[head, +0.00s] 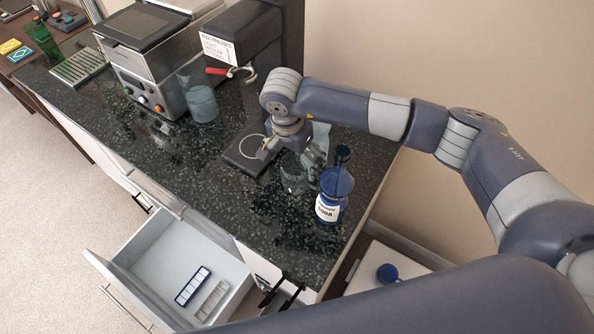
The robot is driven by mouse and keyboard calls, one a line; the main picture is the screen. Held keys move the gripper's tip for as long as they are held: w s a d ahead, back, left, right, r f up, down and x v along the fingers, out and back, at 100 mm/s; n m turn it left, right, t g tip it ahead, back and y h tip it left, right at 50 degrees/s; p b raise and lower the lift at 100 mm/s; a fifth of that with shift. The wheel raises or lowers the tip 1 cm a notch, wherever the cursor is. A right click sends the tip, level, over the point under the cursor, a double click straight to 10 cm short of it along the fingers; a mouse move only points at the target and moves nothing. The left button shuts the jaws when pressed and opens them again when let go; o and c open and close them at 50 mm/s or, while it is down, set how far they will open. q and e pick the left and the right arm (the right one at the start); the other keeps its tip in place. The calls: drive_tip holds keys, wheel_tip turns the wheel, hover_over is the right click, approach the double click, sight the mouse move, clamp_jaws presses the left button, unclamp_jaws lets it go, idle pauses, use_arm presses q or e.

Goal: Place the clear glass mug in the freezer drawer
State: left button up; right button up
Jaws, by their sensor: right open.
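The clear glass mug (294,181) stands on the dark speckled counter, left of a blue soda bottle; it is see-through and its outline is faint. My right gripper (297,158) is open and comes down from above, close over the mug. I cannot tell whether its fingers touch the glass. The drawer (216,252) below the counter is pulled open. A blue-and-white tray (193,286) and a paler tray (212,301) lie in it. My left gripper is not in view.
The blue soda bottle (334,190) stands just right of my right gripper. A coffee machine (160,58), a clear pitcher (201,102) and a black scale-like plate (245,155) are to the left. The front part of the counter is clear.

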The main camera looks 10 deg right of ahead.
sight(296, 165)
drive_tip(key=shift+w+d+f+p, duration=0.1)
drive_tip(key=shift+f+p, duration=0.2)
drive_tip(key=shift+f, duration=0.5)
drive_tip(key=shift+w+d+f+p, duration=0.1)
drive_tip(key=shift+f+p, duration=0.15)
drive_tip(key=shift+f, duration=0.55)
drive_tip(key=shift+s, duration=0.1)
drive_tip(key=c, duration=1.3)
drive_tip(key=shift+o, duration=0.2)
drive_tip(key=shift+r, duration=0.1)
